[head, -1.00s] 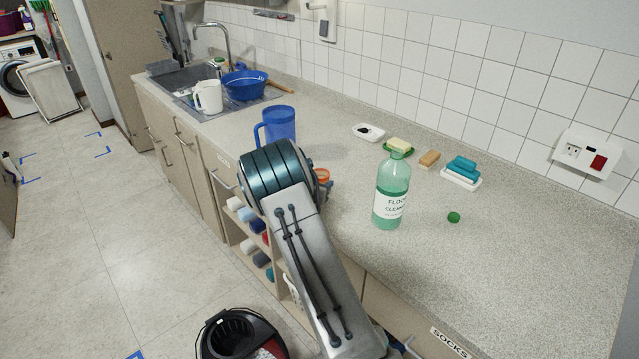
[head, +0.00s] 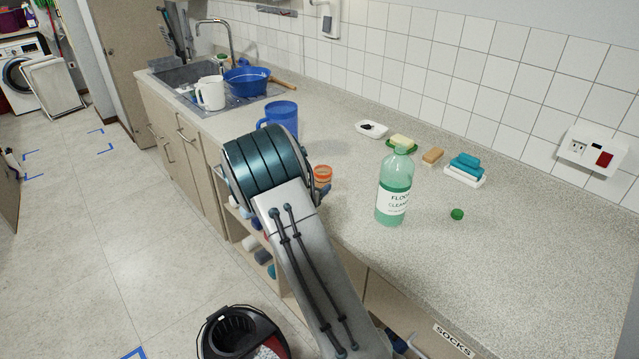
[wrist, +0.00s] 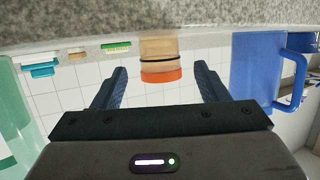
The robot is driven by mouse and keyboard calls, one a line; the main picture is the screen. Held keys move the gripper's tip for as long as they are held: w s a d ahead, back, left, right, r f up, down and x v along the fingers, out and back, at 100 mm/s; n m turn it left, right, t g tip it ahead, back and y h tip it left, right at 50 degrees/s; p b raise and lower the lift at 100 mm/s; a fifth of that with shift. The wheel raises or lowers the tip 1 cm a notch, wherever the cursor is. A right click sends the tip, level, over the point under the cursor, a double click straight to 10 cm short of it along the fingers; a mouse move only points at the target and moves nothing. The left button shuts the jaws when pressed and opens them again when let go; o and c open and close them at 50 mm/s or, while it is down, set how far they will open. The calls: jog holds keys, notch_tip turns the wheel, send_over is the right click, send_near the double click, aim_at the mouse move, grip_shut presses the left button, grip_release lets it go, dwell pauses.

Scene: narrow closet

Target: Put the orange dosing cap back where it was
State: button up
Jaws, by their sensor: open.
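The orange dosing cap (head: 322,174) stands on the counter just right of my arm's wrist in the head view. The wrist view is upside down; there the cap (wrist: 160,75) shows an orange rim, a pale translucent body and a dark band. My gripper (wrist: 160,69) is open, with one finger on each side of the cap's line and visible gaps. I cannot tell whether the cap is between the fingertips or still beyond them.
A green floor cleaner bottle (head: 393,190) stands to the right, with a small green cap (head: 457,214) beside it. A blue jug (head: 283,118) stands behind my wrist. Soap dishes and sponges (head: 465,168) line the wall. The front right counter is clear.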

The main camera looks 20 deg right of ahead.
jog(key=v, duration=0.5)
jog(key=shift+a+r, duration=0.2)
jog(key=shift+r, duration=0.05)
jog(key=s+a+r+n+g+y, duration=0.1)
jog(key=s+a+r+n+y, duration=0.2)
jog(key=s+a+r+y, duration=0.3)
jog(key=s+a+r+n+g+y, duration=0.1)
jog(key=s+a+r+n+y, duration=0.25)
jog(key=s+r+y, duration=0.35)
jog(key=s+d+f+n+g+h, duration=0.1)
jog(key=s+g, duration=0.1)
jog(key=s, duration=1)
jog(key=s+d+f+n+g+h, duration=0.1)
jog(key=s+g, duration=0.2)
jog(key=s, duration=0.9)
jog(key=shift+s+d+h, duration=0.3)
jog(key=shift+s+d, duration=0.05)
jog(key=shift+n, duration=0.25)
